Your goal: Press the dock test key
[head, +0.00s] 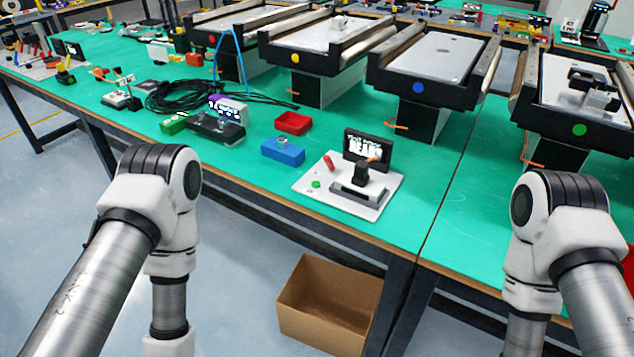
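A white dock board (367,205) lies on the green bench near its front edge. It carries a black display (368,148) with white lettering that seems to read "READY", a dark dock block (360,190), a green round key (316,184) at its left front and a red part (328,161) behind that. I cannot read the labels, so I cannot tell which part is the test key. My left and right arms stand in front of the bench, bent downward, apart from the board. Both grippers are below the picture and out of view.
A blue box (283,151) and a red tray (293,123) sit behind and left of the board. Black cables (190,96) lie further left. Several mini conveyors (428,60) line the back. An open cardboard box (325,305) stands on the floor below.

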